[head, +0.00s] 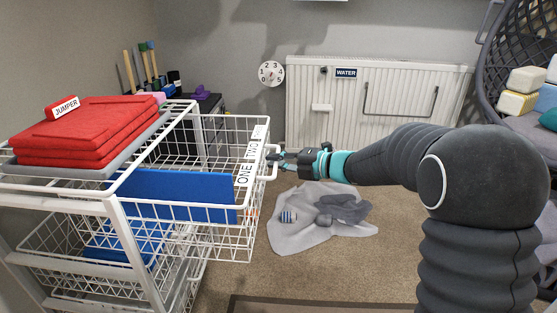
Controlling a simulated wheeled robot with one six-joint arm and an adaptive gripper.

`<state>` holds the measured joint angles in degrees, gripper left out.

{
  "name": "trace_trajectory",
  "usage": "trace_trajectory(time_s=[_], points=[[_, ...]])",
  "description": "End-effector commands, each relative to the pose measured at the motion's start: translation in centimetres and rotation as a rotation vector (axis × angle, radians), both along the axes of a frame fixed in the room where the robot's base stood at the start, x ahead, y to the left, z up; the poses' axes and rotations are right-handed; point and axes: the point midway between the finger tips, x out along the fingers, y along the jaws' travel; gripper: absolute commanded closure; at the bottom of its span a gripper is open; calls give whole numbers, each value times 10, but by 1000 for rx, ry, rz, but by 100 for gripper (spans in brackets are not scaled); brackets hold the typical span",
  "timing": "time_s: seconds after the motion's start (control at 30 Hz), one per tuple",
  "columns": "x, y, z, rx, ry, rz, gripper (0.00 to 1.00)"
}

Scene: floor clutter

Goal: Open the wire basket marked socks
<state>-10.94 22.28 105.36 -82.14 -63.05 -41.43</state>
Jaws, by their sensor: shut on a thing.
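A white wire basket (255,222) sticks out to the right from a white wire drawer unit (118,225) at the left. It holds a blue panel or folded blue item (175,192). White tags on its front seem to read "ONE", "TWO" and a third word I cannot read surely; I see no "socks" marking. A white loop handle (274,172) is on the basket's front. My gripper (275,158) reaches in from the right and is shut on this handle. The fingertips are small and partly hidden. A lower basket (75,262) with blue contents sits inside the unit.
Folded red cloth (95,128) with a "JUMPER" tag (62,108) lies on top of the unit. A pale grey cloth (300,239) with darker cloth and a small striped thing lies on the carpet. A radiator (400,100) and hanging chair (490,75) stand behind.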

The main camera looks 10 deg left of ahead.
Motion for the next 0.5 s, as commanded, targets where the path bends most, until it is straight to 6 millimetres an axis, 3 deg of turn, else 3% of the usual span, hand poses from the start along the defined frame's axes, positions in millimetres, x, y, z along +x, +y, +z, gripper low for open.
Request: trace_trajectory(time_s=[0.17, 0.2, 0.3, 0.5], points=[[2, -2, 1, 0, -1, -6, 100], [2, -2, 1, 0, -1, -6, 82], [2, -2, 1, 0, -1, -6, 63], [1, -1, 0, 0, -1, -3, 63]])
